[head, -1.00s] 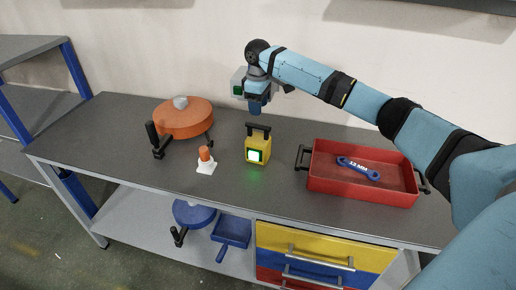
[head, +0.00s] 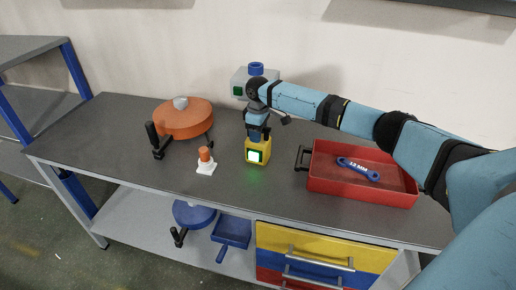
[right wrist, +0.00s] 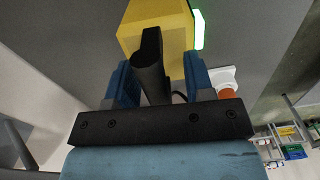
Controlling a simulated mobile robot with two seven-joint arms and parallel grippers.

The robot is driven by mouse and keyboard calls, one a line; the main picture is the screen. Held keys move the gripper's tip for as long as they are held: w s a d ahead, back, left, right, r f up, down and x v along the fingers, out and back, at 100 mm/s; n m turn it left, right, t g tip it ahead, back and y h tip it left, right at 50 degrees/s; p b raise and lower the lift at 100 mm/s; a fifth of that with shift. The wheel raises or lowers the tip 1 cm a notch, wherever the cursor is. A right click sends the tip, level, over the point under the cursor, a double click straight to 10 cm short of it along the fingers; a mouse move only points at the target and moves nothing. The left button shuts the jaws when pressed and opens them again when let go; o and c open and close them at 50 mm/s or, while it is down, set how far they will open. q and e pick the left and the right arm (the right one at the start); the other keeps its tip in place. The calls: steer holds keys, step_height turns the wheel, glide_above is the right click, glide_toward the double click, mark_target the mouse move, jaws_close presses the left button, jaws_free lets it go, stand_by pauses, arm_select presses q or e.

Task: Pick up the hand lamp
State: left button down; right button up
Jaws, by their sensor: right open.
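The hand lamp (head: 257,151) is a yellow box with a black handle on top and a lit white-green face toward the front. It stands upright on the grey workbench (head: 225,190). My right gripper (head: 258,132) points down at the top of the lamp. In the right wrist view the lamp's yellow body (right wrist: 158,22) is just beyond the fingers. Its black handle (right wrist: 151,70) lies between the two open blue fingers (right wrist: 158,80), with a gap on each side. My left gripper is not in view.
A red tray (head: 360,196) holding a blue wrench (head: 358,169) stands right of the lamp. An orange-and-white cone-like item (head: 206,160) and an orange round reel (head: 184,120) are to its left. A grey box (head: 241,90) is behind it by the wall.

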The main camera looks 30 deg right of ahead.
jaws_close()
steer(key=shift+r, duration=0.2)
